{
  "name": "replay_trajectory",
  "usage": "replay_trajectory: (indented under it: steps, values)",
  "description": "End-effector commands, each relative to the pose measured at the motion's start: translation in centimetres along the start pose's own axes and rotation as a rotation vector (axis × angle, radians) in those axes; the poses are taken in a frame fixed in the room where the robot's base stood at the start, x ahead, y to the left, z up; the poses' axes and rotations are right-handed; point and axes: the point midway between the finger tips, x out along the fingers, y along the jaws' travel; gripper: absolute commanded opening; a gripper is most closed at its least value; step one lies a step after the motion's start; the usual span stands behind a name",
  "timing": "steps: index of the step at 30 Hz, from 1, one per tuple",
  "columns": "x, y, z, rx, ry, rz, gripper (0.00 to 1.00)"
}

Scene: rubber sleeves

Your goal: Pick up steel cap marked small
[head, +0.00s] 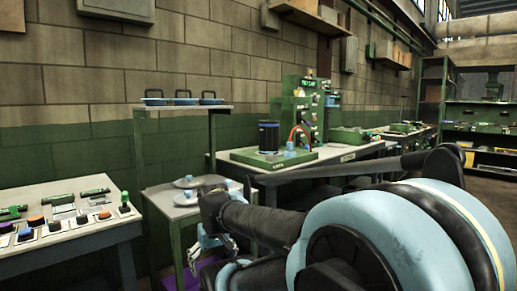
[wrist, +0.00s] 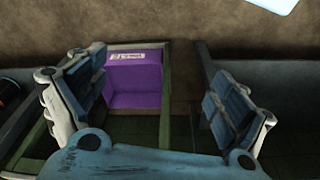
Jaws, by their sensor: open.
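My gripper (wrist: 158,102) is open and empty, its two padded fingers wide apart in the wrist view. In the head view my gripper (head: 211,251) hangs low, beside the front of a small green-framed stand (head: 161,207). Three round blue-grey pieces with dark upright handles (head: 182,100) stand in a row on the stand's upper shelf. Pale round plates with small light-blue pieces (head: 188,182) are on its lower shelf. No marking reading "small" is legible, so I cannot tell which piece is the steel cap. The wrist view shows none of these pieces clearly.
A purple bin (wrist: 134,78) with a white label lies beyond my fingers in the wrist view. A table (head: 80,240) with coloured knobs is at the left. A workbench (head: 330,155) with green equipment stands behind my arm. Brick wall closes the back.

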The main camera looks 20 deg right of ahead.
Motion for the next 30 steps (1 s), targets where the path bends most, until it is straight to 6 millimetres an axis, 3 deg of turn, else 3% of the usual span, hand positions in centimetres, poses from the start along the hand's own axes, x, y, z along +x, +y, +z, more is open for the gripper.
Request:
replay_trajectory:
  steps: [1, 3, 5, 8, 18, 30]
  values:
    - [0.0, 0.0, 0.0, 0.0, 0.0, 0.0, 0.68]
    - [-0.4, 0.0, 0.3, -0.002, 0.006, -0.001, 0.52]
    - [-1.0, 0.0, 0.4, -0.009, 0.011, -0.003, 0.52]
    - [-2.2, -0.1, -0.9, -0.042, 0.007, -0.015, 0.52]
    - [-9.1, -0.2, -9.8, -0.274, 0.002, -0.092, 0.52]
    - [-15.2, 1.2, -21.9, -0.566, 0.038, -0.19, 0.52]
